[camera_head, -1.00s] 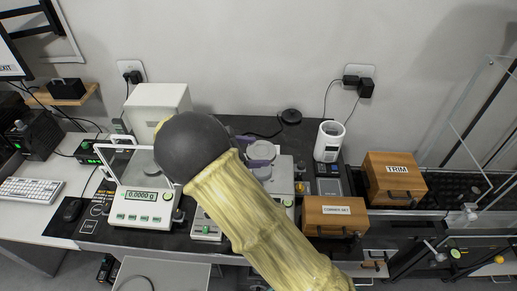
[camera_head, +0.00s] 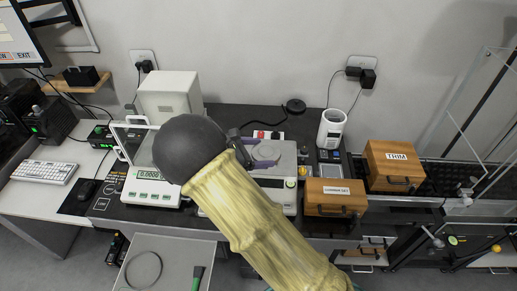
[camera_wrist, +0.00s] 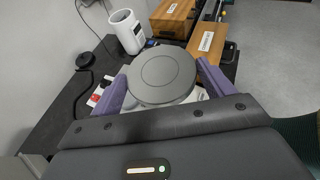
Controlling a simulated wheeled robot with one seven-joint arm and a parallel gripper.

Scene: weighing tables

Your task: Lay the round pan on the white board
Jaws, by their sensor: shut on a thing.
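The round pan (camera_wrist: 163,77) is a flat grey disc with a ring marked on its face. In the wrist view it sits between the two purple fingers of my gripper (camera_wrist: 163,84), which is shut on its edges. In the head view the pan (camera_head: 266,152) shows over the middle balance (camera_head: 285,193); its height above it is hard to tell. My arm hides much of the gripper there. A whitish board (camera_head: 180,250) lies low at the front, left of my arm, with a thin ring (camera_head: 143,269) and a green-handled tool (camera_head: 197,278) on it.
A balance with a glass shield (camera_head: 150,190) stands left of the pan. A white cylinder (camera_head: 332,128), a wooden box marked TRIM (camera_head: 395,167) and another wooden box (camera_head: 335,197) stand to the right. A keyboard (camera_head: 45,171) lies far left.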

